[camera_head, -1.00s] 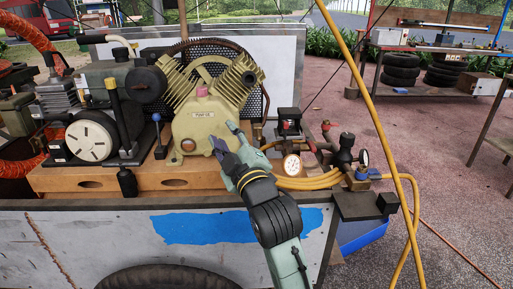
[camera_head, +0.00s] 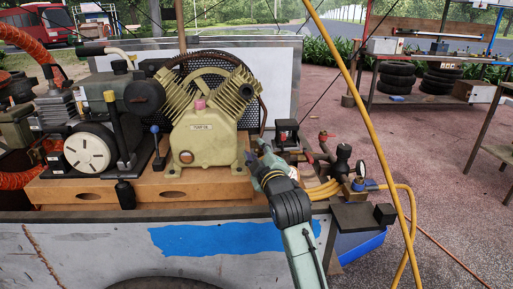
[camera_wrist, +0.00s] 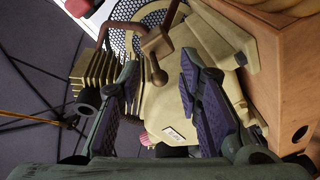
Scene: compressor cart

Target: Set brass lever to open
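My gripper (camera_head: 256,152) is open, just right of the cream compressor block (camera_head: 205,140) and above the wooden base. In the wrist view, my two fingers (camera_wrist: 158,68) stand apart with nothing held between them. A small brownish, brass-like lever fitting (camera_wrist: 155,42) with a short bent handle shows between and just beyond the fingertips, apparently not touched. It is at the end of a thin brown pipe. In the head view my gripper hides this spot, so I cannot tell the lever's exact setting there.
Red-handled valves (camera_head: 325,137) and a black fitting with a gauge (camera_head: 344,155) stand close to the right of my gripper. The wooden base (camera_head: 150,187) lies below. A yellow hose (camera_head: 358,75) crosses in front at right.

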